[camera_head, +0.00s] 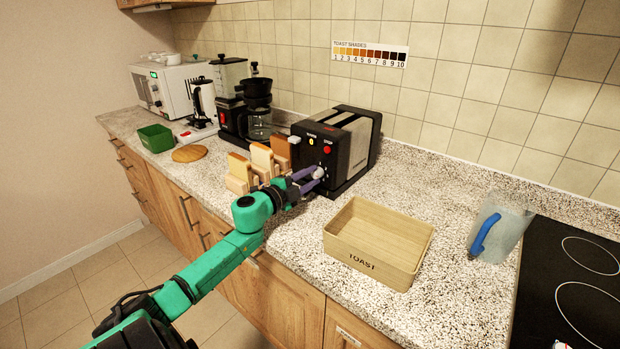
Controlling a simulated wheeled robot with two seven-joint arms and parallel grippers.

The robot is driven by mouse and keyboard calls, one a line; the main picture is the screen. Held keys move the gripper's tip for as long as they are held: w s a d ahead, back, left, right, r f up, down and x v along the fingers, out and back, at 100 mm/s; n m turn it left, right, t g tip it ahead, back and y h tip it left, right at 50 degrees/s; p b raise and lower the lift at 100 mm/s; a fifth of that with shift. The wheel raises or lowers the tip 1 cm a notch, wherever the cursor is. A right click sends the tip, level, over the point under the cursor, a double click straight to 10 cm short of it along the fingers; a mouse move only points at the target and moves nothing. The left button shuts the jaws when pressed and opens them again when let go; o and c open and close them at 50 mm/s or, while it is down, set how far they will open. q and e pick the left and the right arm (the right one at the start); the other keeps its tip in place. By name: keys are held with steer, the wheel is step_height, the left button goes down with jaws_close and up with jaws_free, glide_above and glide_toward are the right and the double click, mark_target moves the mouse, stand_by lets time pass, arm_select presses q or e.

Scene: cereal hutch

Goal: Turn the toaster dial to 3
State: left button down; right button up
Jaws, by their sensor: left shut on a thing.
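The black and silver toaster (350,139) stands on the counter against the tiled wall. Its front panel faces left, with a yellow button and a red button near the top. A pale round dial (319,173) sits low on that panel. My left gripper (314,175) reaches in from the left and its purple fingers are shut on the dial. The fingers partly cover the dial, and its setting cannot be read. A toast shades chart (370,54) with numbers 1 to 10 hangs on the wall above. My right gripper is not in view.
Bread slices in a rack (240,172) stand close beside my left gripper. A wooden box marked TOAST (402,276), a clear jug (505,228) and a black cooktop (572,285) are to the right. A coffee maker (258,105) stands behind left.

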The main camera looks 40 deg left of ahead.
arm_select(q)
steer(key=shift+f+m, duration=0.1)
steer(key=shift+m, duration=1.3)
steer(key=c, duration=0.5)
jaws_free()
steer(key=shift+c, duration=0.2)
steer(key=s, duration=1.4)
steer(key=shift+s+r, duration=0.4)
